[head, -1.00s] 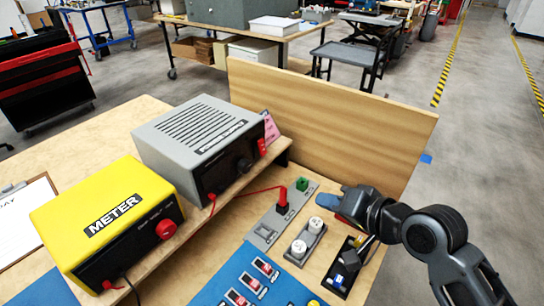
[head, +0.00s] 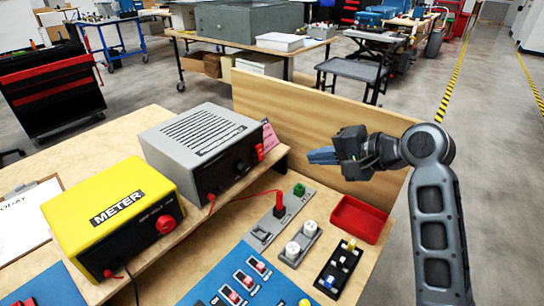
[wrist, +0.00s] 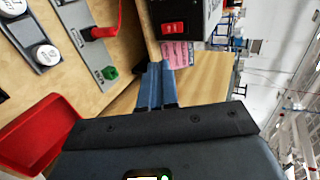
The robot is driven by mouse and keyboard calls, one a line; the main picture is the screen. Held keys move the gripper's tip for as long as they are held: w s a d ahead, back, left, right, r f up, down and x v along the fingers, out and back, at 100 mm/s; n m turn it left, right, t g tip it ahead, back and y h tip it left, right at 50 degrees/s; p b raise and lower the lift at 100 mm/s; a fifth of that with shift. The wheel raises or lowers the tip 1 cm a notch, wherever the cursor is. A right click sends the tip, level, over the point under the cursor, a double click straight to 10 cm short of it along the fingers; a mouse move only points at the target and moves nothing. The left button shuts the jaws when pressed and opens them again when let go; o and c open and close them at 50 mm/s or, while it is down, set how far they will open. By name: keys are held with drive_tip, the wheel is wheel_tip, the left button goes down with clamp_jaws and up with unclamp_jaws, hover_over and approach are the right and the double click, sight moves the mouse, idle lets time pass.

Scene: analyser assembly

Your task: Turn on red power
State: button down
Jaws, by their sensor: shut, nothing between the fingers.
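The grey power supply box (head: 202,150) stands on the raised wooden shelf, and its dark front panel carries a red power switch (head: 260,152) at the right end. In the wrist view the red switch (wrist: 174,28) is just ahead of the fingertips, with a gap between. My gripper (head: 312,156) is raised above the bench, right of the box, with its blue fingers pointing left toward the switch. In the wrist view the fingers (wrist: 156,66) are together and empty. A pink label (wrist: 178,54) lies beside the switch, near the fingertips.
A yellow meter (head: 114,219) stands left of the box. A red plug (head: 279,207) and a green block (head: 299,190) are on a grey strip below. A red tray (head: 359,220) lies under my arm. A wooden back panel (head: 310,120) stands behind.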

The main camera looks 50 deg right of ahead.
sight(263, 156)
drive_tip(key=shift+w, duration=0.1)
drive_tip(key=x, duration=0.9)
drive_tip(key=r+x, duration=0.1)
drive_tip(key=x, duration=0.3)
drive_tip(key=shift+w+f, duration=0.25)
drive_tip(key=shift+w, duration=0.3)
drive_tip(key=shift+w+f+t+b, duration=0.2)
drive_tip(key=shift+f+t+b, duration=0.15)
drive_tip(key=shift+b, duration=0.25)
drive_tip(key=shift+r, duration=0.25)
drive_tip(key=shift+r+p, duration=0.1)
drive_tip(key=shift+p, duration=0.25)
